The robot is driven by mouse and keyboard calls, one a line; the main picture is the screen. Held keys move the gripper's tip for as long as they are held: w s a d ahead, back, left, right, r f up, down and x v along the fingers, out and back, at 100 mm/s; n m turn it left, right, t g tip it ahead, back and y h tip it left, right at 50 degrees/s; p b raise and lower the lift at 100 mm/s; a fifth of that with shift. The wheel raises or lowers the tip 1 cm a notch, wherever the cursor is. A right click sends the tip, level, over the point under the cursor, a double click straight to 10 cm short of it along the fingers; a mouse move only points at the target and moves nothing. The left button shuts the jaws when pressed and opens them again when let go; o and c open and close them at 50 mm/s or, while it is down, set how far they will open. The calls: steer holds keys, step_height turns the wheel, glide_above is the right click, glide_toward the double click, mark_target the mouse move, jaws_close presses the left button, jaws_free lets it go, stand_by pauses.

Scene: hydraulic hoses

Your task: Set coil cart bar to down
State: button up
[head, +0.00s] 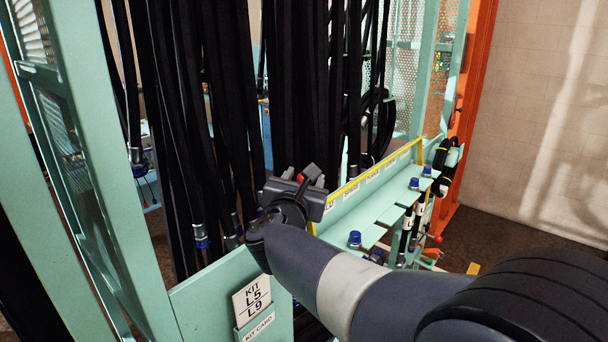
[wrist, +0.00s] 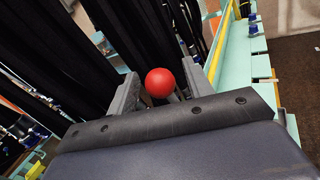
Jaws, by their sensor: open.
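A red ball knob (wrist: 160,83) shows between the two fingers of my gripper (wrist: 163,76) in the wrist view. The fingers are open, one on each side of the knob, and I cannot tell whether either touches it. In the head view my gripper (head: 300,174) is in front of the hanging black hoses, with a bit of the red knob (head: 300,177) showing between the fingers. The bar that the knob may belong to is mostly hidden behind my gripper, so its position cannot be told.
Black hoses (head: 185,110) hang densely in a pale green frame (head: 95,190). A labelled shelf with a yellow edge (head: 378,168) runs to the right, with blue-capped fittings (head: 354,238). A kit card (head: 252,298) is at the front. An orange post (head: 474,110) stands at the right.

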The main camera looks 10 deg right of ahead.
steer(key=shift+w, duration=0.1)
steer(key=shift+c, duration=0.3)
jaws_close()
